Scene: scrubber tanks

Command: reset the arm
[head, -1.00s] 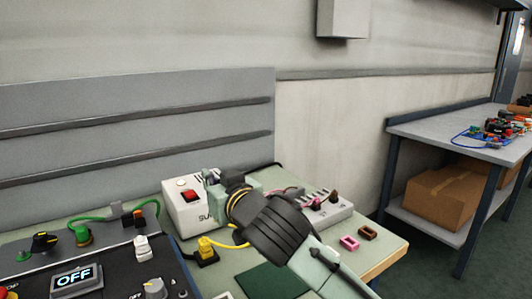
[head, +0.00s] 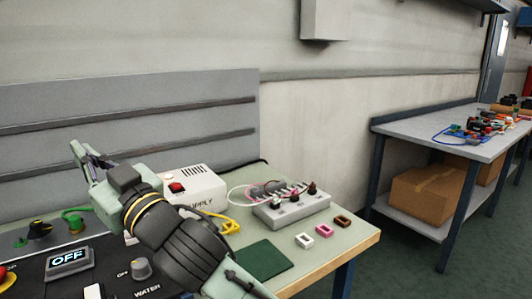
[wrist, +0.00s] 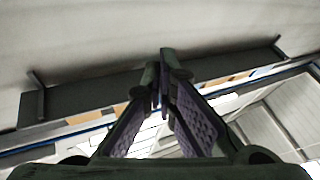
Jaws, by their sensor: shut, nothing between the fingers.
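My gripper (head: 90,160) is at the left in the head view, raised in front of the grey back panel and above the control panel. My arm runs from the bottom edge up to it and covers part of the bench. In the wrist view my gripper (wrist: 160,75) points away with its two fingers closed together at the tips. Nothing is held between them.
The control panel (head: 110,270) with an OFF display is at lower left. A white supply box (head: 195,183), a white terminal block (head: 292,208), pink and brown blocks (head: 303,240) and a green mat (head: 262,256) are on the bench. A second table (head: 435,140) stands at right.

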